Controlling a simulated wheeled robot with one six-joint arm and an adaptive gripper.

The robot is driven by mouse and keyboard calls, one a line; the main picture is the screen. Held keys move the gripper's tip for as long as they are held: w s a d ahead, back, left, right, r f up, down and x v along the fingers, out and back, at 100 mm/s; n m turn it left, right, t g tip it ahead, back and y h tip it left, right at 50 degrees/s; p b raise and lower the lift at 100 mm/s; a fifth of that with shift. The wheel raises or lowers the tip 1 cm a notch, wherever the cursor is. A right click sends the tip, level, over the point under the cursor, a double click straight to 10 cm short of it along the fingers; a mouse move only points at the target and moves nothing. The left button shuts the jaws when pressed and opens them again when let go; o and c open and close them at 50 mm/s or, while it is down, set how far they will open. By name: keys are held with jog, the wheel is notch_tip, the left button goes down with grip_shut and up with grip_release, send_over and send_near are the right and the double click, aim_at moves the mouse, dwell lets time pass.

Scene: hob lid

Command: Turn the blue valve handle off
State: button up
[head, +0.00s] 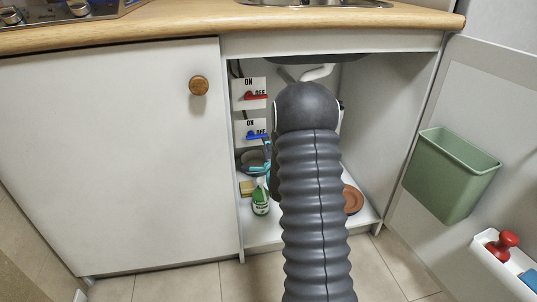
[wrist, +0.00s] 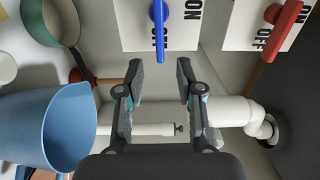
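The blue valve handle (head: 257,136) is on a white ON/OFF plate inside the open cabinet, left of my arm. It points right, along the OFF lettering. In the wrist view the blue handle (wrist: 162,30) stands top centre, its free end reaching down over the OFF print, with ON to its right. My gripper (wrist: 158,72) is open and empty. Its fingertips are spread to either side of the line of the handle, just below the handle's end in that view; no contact shows. In the head view my arm hides most of the gripper.
A red valve handle (head: 256,97) is on the plate above. A white drain pipe (wrist: 235,111) runs beside the fingers. A blue container (wrist: 42,125) and a green-rimmed pan (wrist: 62,20) are at left in the wrist view. A green spray bottle (head: 260,197) stands on the cabinet floor.

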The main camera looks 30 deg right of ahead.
jog(key=v, duration=0.4)
jog(key=shift+s+a, duration=0.1)
jog(key=shift+s, duration=0.25)
